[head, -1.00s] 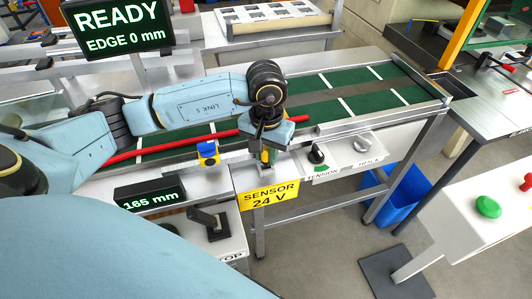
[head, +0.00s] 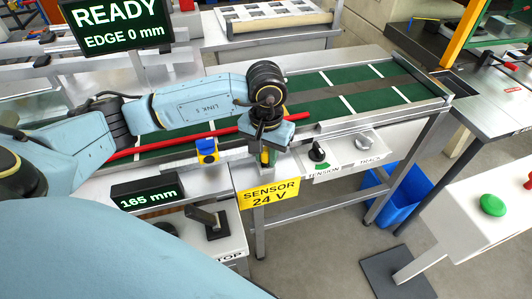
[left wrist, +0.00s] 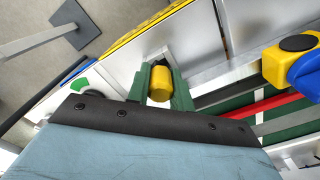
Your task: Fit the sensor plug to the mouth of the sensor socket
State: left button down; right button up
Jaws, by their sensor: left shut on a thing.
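My left gripper (head: 266,157) points down at the front edge of the conveyor, just above the yellow "SENSOR 24 V" sign (head: 268,193). In the left wrist view its two green fingers (left wrist: 160,88) are shut on the sensor plug, a yellow cylinder (left wrist: 160,83). A small grey metal part shows just beyond the plug, by the sign. I cannot make out the socket's mouth; the gripper and plug cover that spot. Whether the plug touches the socket cannot be told. My right gripper is not in view.
A blue and yellow block (head: 207,151) stands left of the gripper, and a red bar (head: 180,139) runs along the green belt (head: 345,90). Tension and track knobs (head: 317,152) sit to the right. A "165 mm" display (head: 147,193) is at the front left.

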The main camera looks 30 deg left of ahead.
pick_arm(q)
jog(key=shift+r, duration=0.35)
jog(key=shift+b, duration=0.9)
dwell(1.8)
jog(key=shift+f+b, duration=0.45)
jog(key=shift+r, duration=0.45)
jog(key=shift+b, duration=0.55)
dwell(0.9)
jog(key=shift+s+a+f+b, duration=0.15)
jog(key=shift+a+f+b, duration=0.2)
jog(key=shift+b, duration=0.15)
dwell(0.5)
